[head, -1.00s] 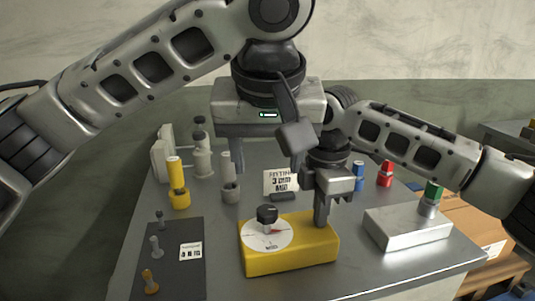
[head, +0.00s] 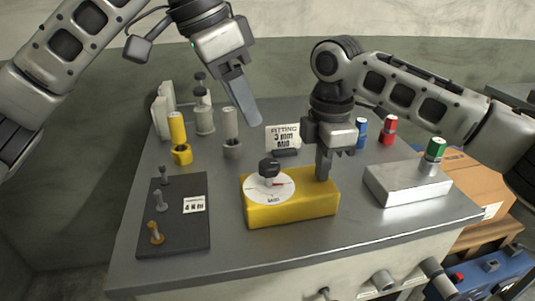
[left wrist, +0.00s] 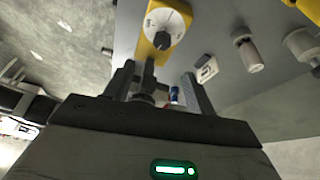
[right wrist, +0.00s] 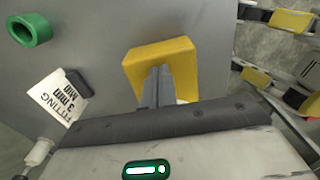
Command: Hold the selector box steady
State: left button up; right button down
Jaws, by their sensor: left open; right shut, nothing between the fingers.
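The selector box (head: 291,208) is a yellow block on the grey table, with a white dial (head: 262,190) and a black knob (head: 269,168) on its left part. It also shows in the left wrist view (left wrist: 150,52) and the right wrist view (right wrist: 180,55). My right gripper (head: 323,176) is shut and empty, pointing down with its fingertips at the top of the box's right part; whether they touch it I cannot tell for sure. My left gripper (head: 243,100) is open and empty, raised above the back of the table, apart from the box.
A dark board (head: 180,240) with several pegs lies at left. A sign (head: 283,137) reading 3 mm stands behind the box. A silver block (head: 400,183) with a green-topped cylinder (head: 435,150) is at right. Yellow, grey, blue and red cylinders stand farther back. The front table strip is clear.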

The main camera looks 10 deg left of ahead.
aim_at(271, 163)
pick_arm(q)
jog(key=shift+m+h, duration=0.4)
jog(key=shift+m, duration=0.5)
jog(key=x, duration=1.1)
jog(key=shift+w+a+f, duration=0.2)
jog(key=shift+w+f, duration=0.05)
jog(key=shift+f, duration=0.25)
jog(key=shift+c, duration=0.2)
jog(key=c, duration=0.9)
